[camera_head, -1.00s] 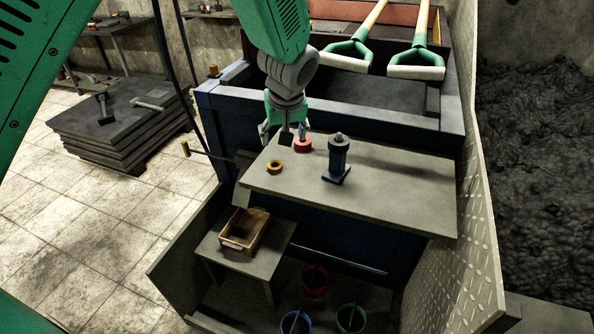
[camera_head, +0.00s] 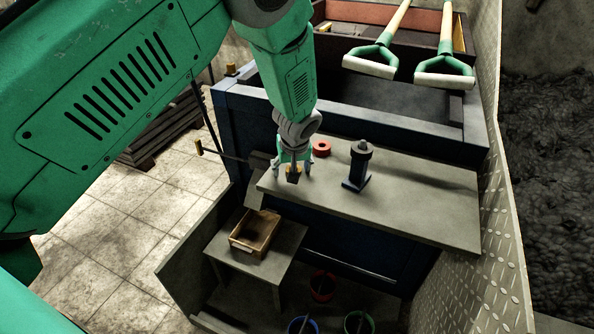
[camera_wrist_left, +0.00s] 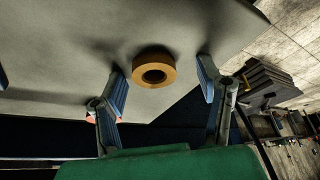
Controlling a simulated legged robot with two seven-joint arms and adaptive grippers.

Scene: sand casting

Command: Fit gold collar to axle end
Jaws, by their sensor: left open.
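The gold collar (camera_wrist_left: 154,68) lies flat on the grey worktop, its hole facing up. In the wrist view it sits between the two spread fingers of my left gripper (camera_wrist_left: 162,78), with gaps on both sides. In the head view my left gripper (camera_head: 293,173) points down over the collar and hides most of it. The gripper is open and holds nothing. The axle end (camera_head: 358,166) is a dark upright post on a blue square base, to the right of the gripper. My right gripper is out of view.
A red collar (camera_head: 321,148) lies behind the gripper, left of the post. The grey worktop (camera_head: 430,202) is clear to the right. A wooden box (camera_head: 254,232) stands on a low table below its left end. Several buckets and a patterned metal wall (camera_head: 508,220) border the area.

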